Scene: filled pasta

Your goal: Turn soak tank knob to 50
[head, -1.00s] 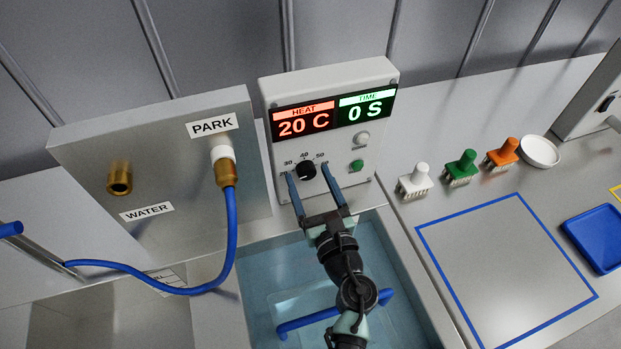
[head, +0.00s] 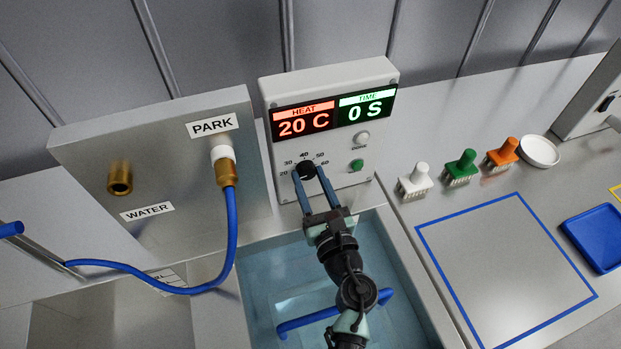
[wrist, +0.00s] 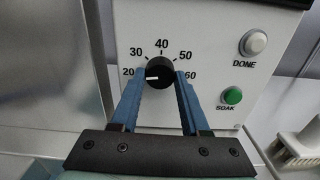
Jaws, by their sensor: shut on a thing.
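The soak tank knob (head: 307,171) is a black dial on the white control panel (head: 375,145), with marks from 20 to 60 around it. In the wrist view the knob (wrist: 159,73) has a white pointer line aimed left, at about the 20 mark. My gripper (head: 309,172) has its two blue fingers on either side of the knob, shut on it; the fingers also show in the wrist view (wrist: 160,76). The panel's displays read HEAT 20 C and TIME 0 S.
Below the panel is a water-filled tank (head: 408,285) with a blue handle in it. A blue hose (head: 232,240) hangs from the PARK fitting at left. White, green and orange brushes (head: 461,168) stand at right. DONE (wrist: 254,43) and SOAK (wrist: 232,95) buttons are right of the knob.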

